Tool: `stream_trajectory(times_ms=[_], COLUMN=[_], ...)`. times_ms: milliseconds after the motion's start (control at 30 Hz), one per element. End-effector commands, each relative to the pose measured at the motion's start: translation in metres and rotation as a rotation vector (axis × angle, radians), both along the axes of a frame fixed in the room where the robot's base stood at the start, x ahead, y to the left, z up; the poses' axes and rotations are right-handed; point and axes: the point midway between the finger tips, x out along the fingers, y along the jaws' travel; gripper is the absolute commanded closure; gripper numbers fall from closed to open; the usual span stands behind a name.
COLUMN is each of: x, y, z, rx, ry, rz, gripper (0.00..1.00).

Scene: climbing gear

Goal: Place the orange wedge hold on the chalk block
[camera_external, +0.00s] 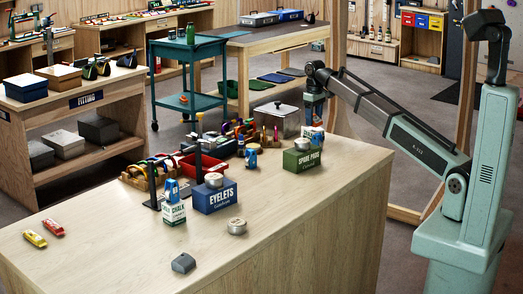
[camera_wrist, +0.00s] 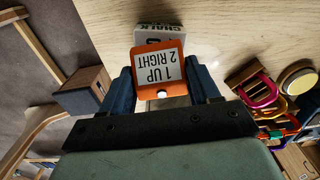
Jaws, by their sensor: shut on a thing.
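The orange wedge hold (camera_wrist: 158,72) sits between the two blue fingers of my gripper (camera_wrist: 163,90) in the wrist view. Its white label reads "1 UP 2 RIGHT". My gripper is shut on it. A pale block marked "CHALK" (camera_wrist: 160,33) shows just beyond the hold, partly hidden by it. I cannot tell whether the two touch. In the external view a white and green box marked "CHALK" (camera_external: 173,214) stands on the bench with a blue piece on top. My arm reaches in from the right there, and the orange hold is not clear.
A blue "EYELETS" box (camera_external: 214,198) and a green "SPARE PADS" box (camera_external: 301,160) carry tins. Coloured gear (camera_wrist: 265,100) is at right in the wrist view. The bench front is mostly clear.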

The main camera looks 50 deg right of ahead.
Motion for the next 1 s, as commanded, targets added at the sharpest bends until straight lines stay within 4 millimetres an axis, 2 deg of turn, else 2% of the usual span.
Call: stream_trajectory(times_ms=[133,533,567,800,1000], x=[-0.001,0.0,0.0,0.0,0.0], y=[0.0,0.0,0.0,0.0,0.0], z=[-0.016,-0.019,-0.018,-0.018,-0.018], rx=[0.0,0.0,0.0,0.0,0.0], ry=[0.0,0.0,0.0,0.0,0.0], rz=[0.0,0.0,0.0,0.0,0.0], gripper=[0.7,0.7,0.36,0.13,0.13])
